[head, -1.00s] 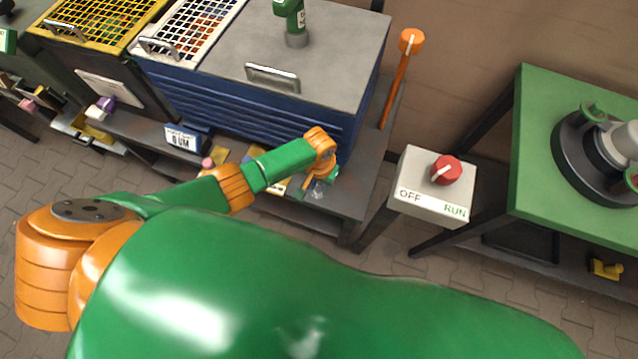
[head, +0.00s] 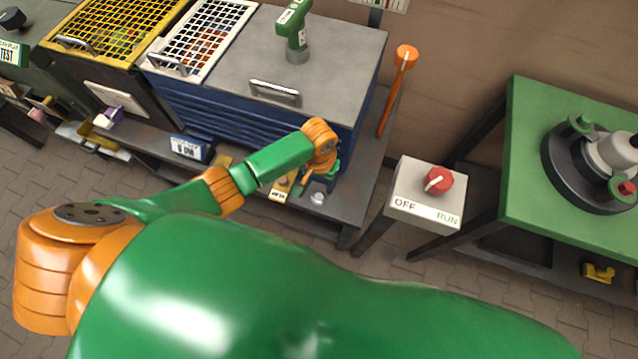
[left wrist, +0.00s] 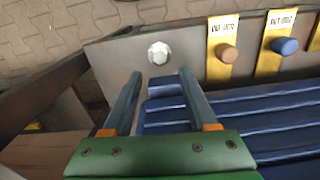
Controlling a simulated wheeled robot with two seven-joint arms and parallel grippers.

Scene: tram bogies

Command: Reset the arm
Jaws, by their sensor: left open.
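My left arm reaches from the left over a grey bench shelf (head: 345,208) in front of the blue ridged cabinet (head: 345,130). My left gripper is small and partly hidden behind its own wrist in the head view. The left wrist view shows its two fingers (left wrist: 160,75) apart, with nothing held between them. A silver hexagonal piece (left wrist: 158,53) sits on the shelf just beyond the fingertips; it also shows in the head view (head: 317,198). My right gripper is not in view.
Yellow labelled strips with a brown knob (left wrist: 227,53) and a blue knob (left wrist: 285,46) lie beside the hexagonal piece. An OFF/RUN switch box (head: 428,190), an orange-topped lever (head: 398,90) and a green table (head: 525,160) stand to the right.

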